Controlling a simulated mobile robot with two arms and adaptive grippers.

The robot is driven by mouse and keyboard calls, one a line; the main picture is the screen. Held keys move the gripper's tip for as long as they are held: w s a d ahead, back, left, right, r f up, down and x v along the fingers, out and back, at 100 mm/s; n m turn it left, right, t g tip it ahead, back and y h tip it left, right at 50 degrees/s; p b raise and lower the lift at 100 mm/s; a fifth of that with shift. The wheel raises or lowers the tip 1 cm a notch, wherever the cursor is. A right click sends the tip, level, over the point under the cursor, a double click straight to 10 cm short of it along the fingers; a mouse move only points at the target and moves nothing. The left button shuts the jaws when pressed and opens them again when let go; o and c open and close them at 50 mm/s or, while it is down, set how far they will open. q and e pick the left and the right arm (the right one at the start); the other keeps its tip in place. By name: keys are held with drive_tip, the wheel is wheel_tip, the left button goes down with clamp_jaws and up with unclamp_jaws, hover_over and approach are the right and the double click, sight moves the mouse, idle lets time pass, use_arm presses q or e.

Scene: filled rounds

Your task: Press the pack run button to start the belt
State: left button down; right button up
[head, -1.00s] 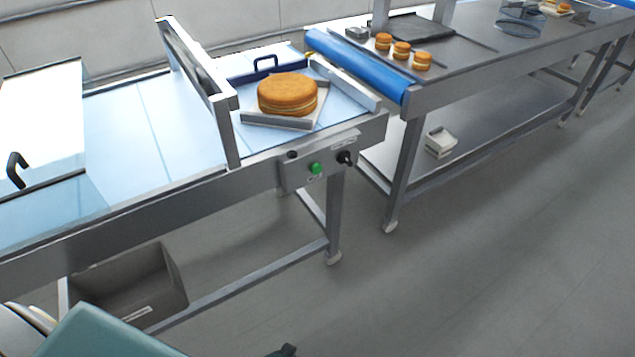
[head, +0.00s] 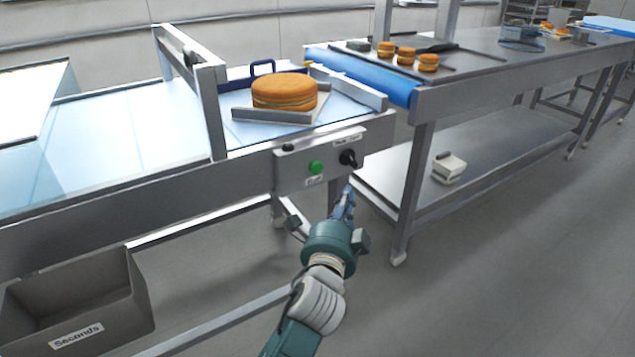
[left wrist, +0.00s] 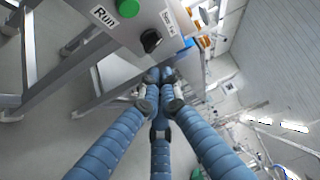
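The green run button (head: 316,167) sits on a grey control box (head: 291,178) on the front side of the belt frame. A label reading "Run" (left wrist: 103,17) is by it, and the button also shows at the top of the left wrist view (left wrist: 128,8). A black knob (head: 349,157) is to its right. My left gripper (head: 348,192) is below and to the right of the button, apart from it in the head view. In the left wrist view its blue fingers (left wrist: 160,76) come together at the tips, with nothing seen between them. My right gripper is not in view.
A large filled round (head: 284,91) rests in a metal guide on the pale belt (head: 120,150). A blue roller (head: 365,76) and a steel table with small rounds (head: 406,56) stand to the right. A grey bin labelled "Seconds" (head: 133,304) is at lower left.

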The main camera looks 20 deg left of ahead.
sight(316, 168)
use_arm(q)
drive_tip(key=shift+r, duration=0.25)
drive_tip(key=shift+a, duration=0.1)
drive_tip(key=w+a, duration=0.5)
drive_tip(key=a, duration=0.1)
drive_tip(key=shift+w+a+p, duration=0.2)
drive_tip(key=shift+a+p, duration=0.2)
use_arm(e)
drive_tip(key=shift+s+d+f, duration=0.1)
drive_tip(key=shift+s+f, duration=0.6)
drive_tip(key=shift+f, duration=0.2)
use_arm(q)
drive_tip(key=shift+f, duration=0.1)
idle(0.5)
drive_tip(key=shift+w+a, duration=0.1)
drive_tip(key=shift+a, duration=0.05)
